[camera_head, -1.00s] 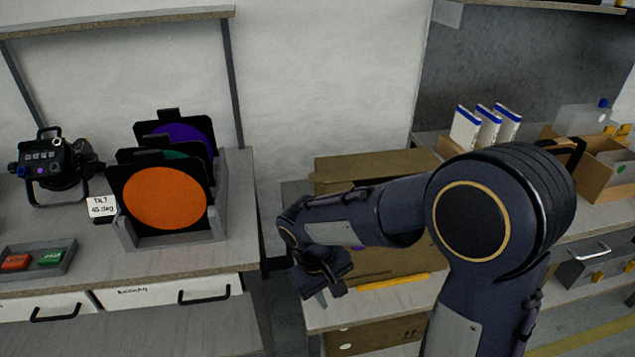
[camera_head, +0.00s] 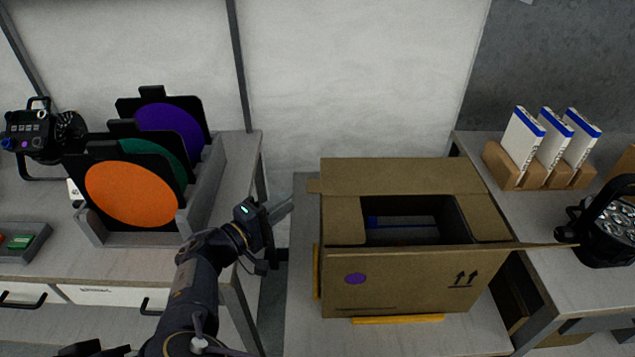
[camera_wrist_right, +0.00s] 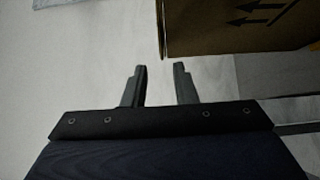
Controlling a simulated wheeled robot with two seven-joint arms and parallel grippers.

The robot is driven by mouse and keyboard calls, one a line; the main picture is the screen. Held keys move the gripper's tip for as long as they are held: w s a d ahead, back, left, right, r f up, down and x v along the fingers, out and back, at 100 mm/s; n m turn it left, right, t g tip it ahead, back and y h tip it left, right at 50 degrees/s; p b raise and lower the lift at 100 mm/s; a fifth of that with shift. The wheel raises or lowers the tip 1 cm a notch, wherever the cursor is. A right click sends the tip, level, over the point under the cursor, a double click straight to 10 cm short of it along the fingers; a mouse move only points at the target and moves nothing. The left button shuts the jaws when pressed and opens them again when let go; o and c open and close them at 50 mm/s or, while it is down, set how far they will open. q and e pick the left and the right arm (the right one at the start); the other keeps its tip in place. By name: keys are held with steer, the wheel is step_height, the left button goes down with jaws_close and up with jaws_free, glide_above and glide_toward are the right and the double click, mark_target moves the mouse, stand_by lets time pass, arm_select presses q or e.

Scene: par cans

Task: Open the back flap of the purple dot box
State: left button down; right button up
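The purple dot box (camera_head: 410,290) is a brown cardboard carton on the low table, with a purple dot (camera_head: 355,279) and two arrows on its near face. Its top is partly open, showing a dark inside with something blue. Smaller side panels lie left (camera_head: 345,221) and right of the opening. My right gripper (camera_head: 285,208) is left of the box, apart from it. In the right wrist view its fingers (camera_wrist_right: 160,86) are open and empty, near a box face (camera_wrist_right: 235,28) with arrows.
A rack of coloured discs (camera_head: 130,195) stands on the left bench, close to my right arm. Yellow strips (camera_head: 398,319) edge the box. White-and-blue packs (camera_head: 522,140) and a lamp (camera_head: 605,235) stand on the right bench.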

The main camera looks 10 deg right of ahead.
steer(key=x, duration=0.6)
steer(key=shift+d+p, duration=0.3)
steer(key=shift+d, duration=0.1)
steer(key=shift+w, duration=0.15)
jaws_close()
steer(key=shift+f, duration=0.1)
stand_by(0.8)
